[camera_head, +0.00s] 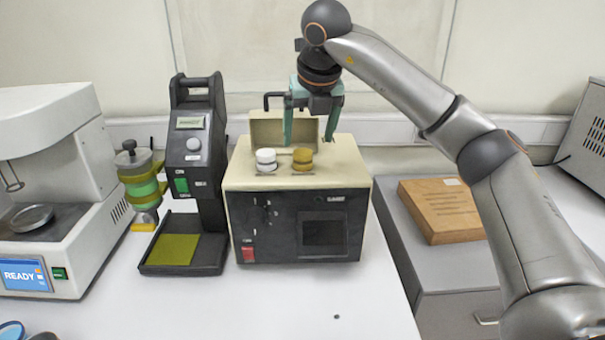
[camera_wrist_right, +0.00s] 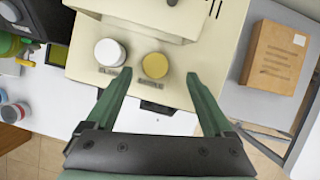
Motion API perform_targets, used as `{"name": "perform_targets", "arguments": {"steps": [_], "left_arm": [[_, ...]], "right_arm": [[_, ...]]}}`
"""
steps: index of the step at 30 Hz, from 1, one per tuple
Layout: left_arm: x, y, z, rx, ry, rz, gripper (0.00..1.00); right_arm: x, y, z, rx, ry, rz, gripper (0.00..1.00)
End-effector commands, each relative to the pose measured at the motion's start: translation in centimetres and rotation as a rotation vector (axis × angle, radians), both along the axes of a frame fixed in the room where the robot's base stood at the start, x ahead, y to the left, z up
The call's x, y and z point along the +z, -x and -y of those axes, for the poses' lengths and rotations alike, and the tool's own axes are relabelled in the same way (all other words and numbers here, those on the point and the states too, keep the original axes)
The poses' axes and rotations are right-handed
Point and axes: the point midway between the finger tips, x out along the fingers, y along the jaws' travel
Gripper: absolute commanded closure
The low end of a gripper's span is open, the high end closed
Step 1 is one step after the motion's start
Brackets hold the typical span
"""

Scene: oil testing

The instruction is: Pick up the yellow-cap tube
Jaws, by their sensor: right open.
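The yellow-cap tube (camera_head: 302,159) stands in the top of the cream and black tester (camera_head: 348,172), with only its cap and upper part showing. The white-cap tube (camera_head: 266,160) stands just left of it. My right gripper (camera_head: 308,141) is open and empty, above and behind the caps in the head view. In the right wrist view the yellow cap (camera_wrist_right: 155,66) lies ahead of the open fingers (camera_wrist_right: 160,85), between their lines and apart from them. The white cap (camera_wrist_right: 110,52) is beside it, ahead of the left finger. My left gripper is not in view.
The tester's raised lid (camera_head: 268,124) stands behind the caps. A black device (camera_head: 193,160) with a green-filled container (camera_head: 140,180) stands to the left, and a white machine (camera_head: 50,150) farther left. A wooden box (camera_head: 440,208) lies right. The front table is mostly clear.

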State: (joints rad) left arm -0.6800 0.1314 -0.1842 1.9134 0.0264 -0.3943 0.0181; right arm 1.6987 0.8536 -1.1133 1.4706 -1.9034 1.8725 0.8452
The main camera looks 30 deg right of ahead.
Motion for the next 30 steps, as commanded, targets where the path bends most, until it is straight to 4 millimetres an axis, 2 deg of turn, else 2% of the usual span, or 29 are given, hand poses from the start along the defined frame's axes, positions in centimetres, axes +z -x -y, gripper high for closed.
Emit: {"name": "perform_targets", "arguments": {"steps": [12,20,30], "left_arm": [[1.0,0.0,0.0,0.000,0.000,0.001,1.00],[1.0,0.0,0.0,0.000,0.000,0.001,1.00],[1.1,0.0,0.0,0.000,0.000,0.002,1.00]], "right_arm": [[-4.8,-1.5,-0.1,0.000,0.000,-0.002,0.14],[-5.2,-1.7,0.0,0.001,0.000,0.000,0.14],[-5.1,-1.7,-0.1,0.001,0.000,0.000,0.50]]}}
